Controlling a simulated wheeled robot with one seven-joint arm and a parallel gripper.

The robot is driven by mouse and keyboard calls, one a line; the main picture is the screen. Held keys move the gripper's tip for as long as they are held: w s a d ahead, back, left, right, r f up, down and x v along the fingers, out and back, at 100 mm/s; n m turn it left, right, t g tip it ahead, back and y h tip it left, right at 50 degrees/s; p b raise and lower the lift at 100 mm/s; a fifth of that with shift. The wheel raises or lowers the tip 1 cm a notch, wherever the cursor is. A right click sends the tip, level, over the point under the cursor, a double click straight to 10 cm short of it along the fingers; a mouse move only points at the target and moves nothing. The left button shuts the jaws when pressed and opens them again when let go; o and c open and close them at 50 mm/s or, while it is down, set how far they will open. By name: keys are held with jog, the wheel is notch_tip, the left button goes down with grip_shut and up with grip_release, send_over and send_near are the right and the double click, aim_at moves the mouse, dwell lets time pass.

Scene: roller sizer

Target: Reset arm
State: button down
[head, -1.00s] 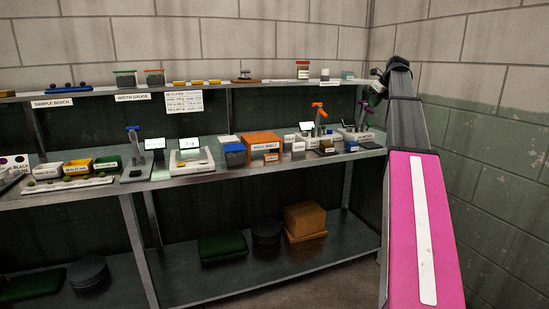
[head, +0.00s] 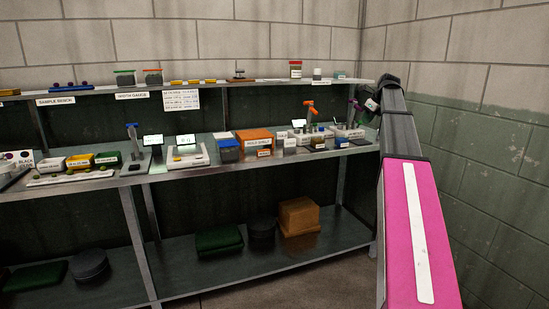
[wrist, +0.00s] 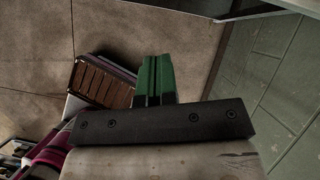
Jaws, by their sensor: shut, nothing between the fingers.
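My gripper (wrist: 152,80) shows in the wrist view as two green fingers side by side, closed together with nothing between them. They stick out past a dark bar with bolts. Bare floor lies beyond them. In the head view my pink and grey arm reaches up the right side, toward the right end of the shelving. The fingers cannot be made out there.
A metal shelving unit with a work shelf (head: 100,183) stands ahead. An orange box (head: 254,135), a white scale (head: 188,158) and small trays stand on it. A brown box (head: 299,216) sits on the lower shelf. Block walls (head: 450,140) close in behind and at right.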

jog(key=s+a+f+n+g, duration=0.1)
jog(key=s+a+f+n, duration=0.3)
jog(key=f, duration=0.6)
jog(key=s+a+f+n+g+h, duration=0.1)
jog(key=s+a+f+n, duration=0.4)
jog(key=f, duration=0.5)
jog(key=s+a+f+n+g, duration=0.1)
jog(key=s+a+f+n, duration=0.3)
jog(key=f, duration=0.7)
jog(key=s+a+f+n+g+h, duration=0.1)
jog(key=s+a+f+n, duration=0.3)
jog(key=s+f+n, duration=0.3)
jog(key=s+a+f+n+h, duration=0.1)
jog(key=s+a+f+n, duration=0.3)
jog(key=s+f+n, duration=0.3)
jog(key=s+f, duration=0.5)
jog(key=s, duration=0.3)
jog(key=shift+a+n+g, duration=0.15)
jog(key=shift+n+g, duration=0.25)
